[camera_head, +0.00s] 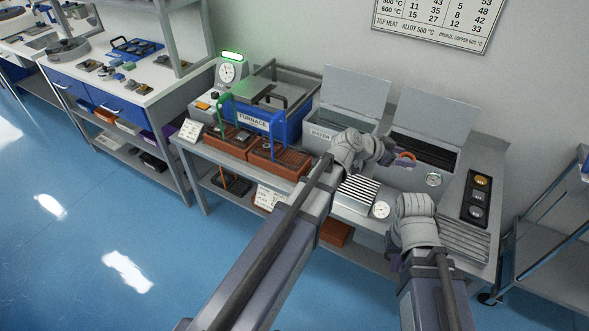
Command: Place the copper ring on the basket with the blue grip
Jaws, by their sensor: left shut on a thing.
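The copper ring (405,157) is a small orange ring over the right-hand open tank. My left gripper (391,157) is shut on it, and the fingertips are small and partly hidden by the wrist. The basket with the blue grip (283,143) stands on a red-brown block in front of the furnace, left of my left gripper and apart from it. Its grip rises in front of the furnace. My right gripper (392,258) is low at the bench's front right, mostly hidden by its wrist; I cannot see its opening.
A basket with a green grip (219,122) stands left of the blue-grip one. The blue furnace (297,122) is behind them. The open water tank (324,118) and a second open tank (440,155) stand right of it. A striped rack (357,194) and dial (381,209) are in front.

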